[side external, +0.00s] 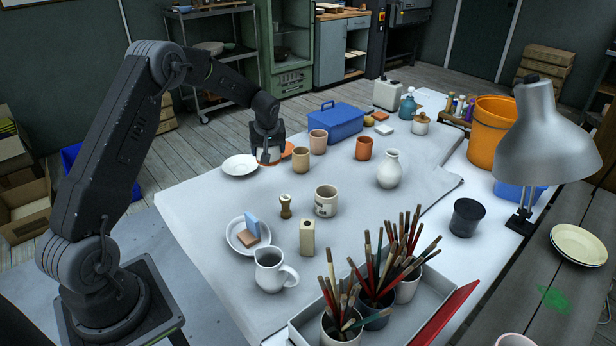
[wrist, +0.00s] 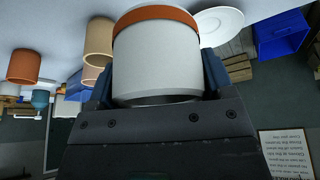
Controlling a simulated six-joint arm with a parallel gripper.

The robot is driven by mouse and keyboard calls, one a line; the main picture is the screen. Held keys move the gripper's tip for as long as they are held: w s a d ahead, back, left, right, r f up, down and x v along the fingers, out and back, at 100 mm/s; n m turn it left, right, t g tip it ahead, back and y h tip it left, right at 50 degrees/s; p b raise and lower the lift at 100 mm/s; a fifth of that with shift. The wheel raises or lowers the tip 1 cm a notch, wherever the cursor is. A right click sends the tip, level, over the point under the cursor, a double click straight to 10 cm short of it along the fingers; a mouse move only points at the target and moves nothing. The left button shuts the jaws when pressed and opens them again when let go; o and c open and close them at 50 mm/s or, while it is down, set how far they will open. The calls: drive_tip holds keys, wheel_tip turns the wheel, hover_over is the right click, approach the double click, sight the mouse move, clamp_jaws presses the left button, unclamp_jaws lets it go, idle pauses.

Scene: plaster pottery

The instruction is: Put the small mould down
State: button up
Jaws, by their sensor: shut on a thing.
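My gripper (side external: 267,143) is at the far left part of the table, pointing down and shut on the small mould (side external: 268,156). In the wrist view the mould (wrist: 158,60) is a white cylinder with an orange-brown band around it, between the dark fingers of my gripper (wrist: 157,82). In the side view the fingers partly cover the mould. I cannot tell whether its base touches the table or is just above it. An orange disc-like thing (side external: 288,150) shows partly behind the gripper.
A white plate (side external: 240,165) lies just left of the gripper. The white cloth (side external: 205,205) in front is largely clear.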

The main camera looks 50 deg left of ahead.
drive_tip(key=w+d+m+t+h, duration=0.15)
drive_tip(key=d+m, duration=0.25)
drive_tip(key=d, duration=0.6)
drive_tip(key=w+d+m+t, duration=0.1)
drive_tip(key=w+d+m, duration=0.15)
drive_tip(key=d, duration=0.85)
drive_tip(key=shift+m+g, duration=0.25)
drive_tip(key=w+d+f, duration=0.1)
drive_tip(key=d+f, duration=0.1)
drive_tip(key=d, duration=0.1)
drive_tip(key=w+d+f, duration=0.1)
drive_tip(key=d+f, duration=0.1)
drive_tip(key=d, duration=0.1)
drive_tip(key=w+d+f, duration=0.2)
drive_tip(key=d, duration=0.1)
drive_tip(key=shift+w+d+f, duration=0.1)
drive_tip(key=shift+d, duration=0.1)
drive_tip(key=shift+w+d+f, duration=0.15)
drive_tip(key=shift+d+f, duration=0.15)
drive_tip(key=shift+f, duration=1.9)
drive_tip(key=shift+f, duration=0.15)
drive_tip(key=o, duration=1.1)
drive_tip(key=shift+c, duration=0.2)
